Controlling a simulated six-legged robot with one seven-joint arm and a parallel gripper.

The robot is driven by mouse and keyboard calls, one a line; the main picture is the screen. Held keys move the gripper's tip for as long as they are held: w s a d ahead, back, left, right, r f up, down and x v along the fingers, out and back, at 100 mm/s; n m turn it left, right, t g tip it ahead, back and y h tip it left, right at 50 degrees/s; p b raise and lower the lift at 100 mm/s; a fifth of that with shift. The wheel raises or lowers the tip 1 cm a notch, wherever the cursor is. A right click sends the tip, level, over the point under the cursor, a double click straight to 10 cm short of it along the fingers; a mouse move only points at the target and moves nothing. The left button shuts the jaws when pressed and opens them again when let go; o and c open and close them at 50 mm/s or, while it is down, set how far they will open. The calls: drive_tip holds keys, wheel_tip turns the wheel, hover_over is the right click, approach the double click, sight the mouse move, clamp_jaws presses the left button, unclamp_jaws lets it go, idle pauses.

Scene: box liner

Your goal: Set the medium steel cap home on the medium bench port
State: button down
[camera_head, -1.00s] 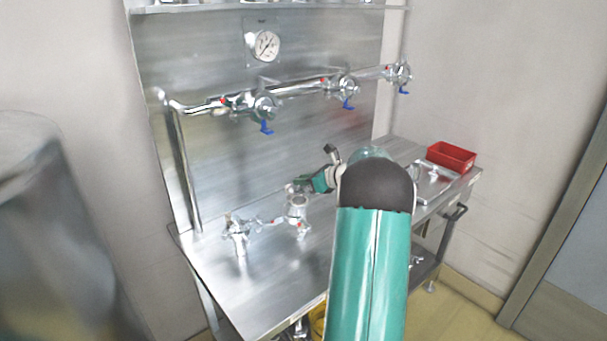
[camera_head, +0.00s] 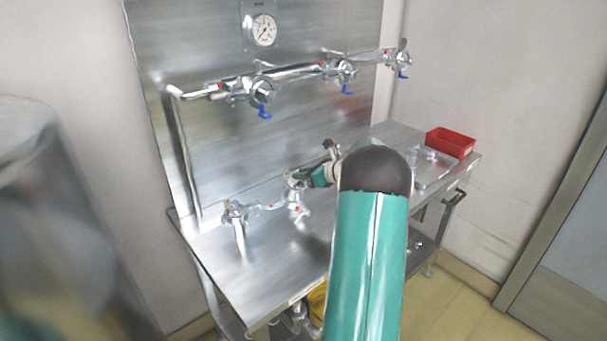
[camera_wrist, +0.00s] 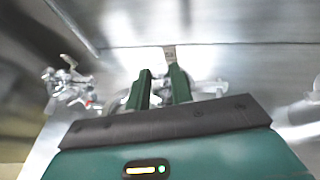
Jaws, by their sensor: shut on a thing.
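My gripper (camera_head: 299,178) is at the left end of my arm, low over the bench, right at the top of the right-hand bench port (camera_head: 298,209). In the wrist view, the two dark green fingers of my gripper (camera_wrist: 163,84) are closed in on shiny metal, which I take to be the steel cap (camera_wrist: 207,88). Its outline blends with the bright steel behind it. I cannot tell whether the cap touches the port. The fingers hide the port's top. A second bench port (camera_head: 237,213) with a valve stands to the left.
The steel bench (camera_head: 262,262) is clear in front of the ports. A pipe (camera_head: 292,72) with several blue-handled valves runs along the back panel, below a gauge (camera_head: 262,30). A red bin (camera_head: 450,142) and a steel tray (camera_head: 432,170) are at the right end.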

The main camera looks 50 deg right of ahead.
drive_tip(key=shift+f, duration=0.3)
drive_tip(key=c, duration=1.1)
unclamp_jaws()
drive_tip(key=shift+c, duration=0.2)
drive_tip(key=v, duration=1.3)
drive_tip(key=shift+s+r, duration=0.15)
drive_tip(key=shift+s, duration=0.2)
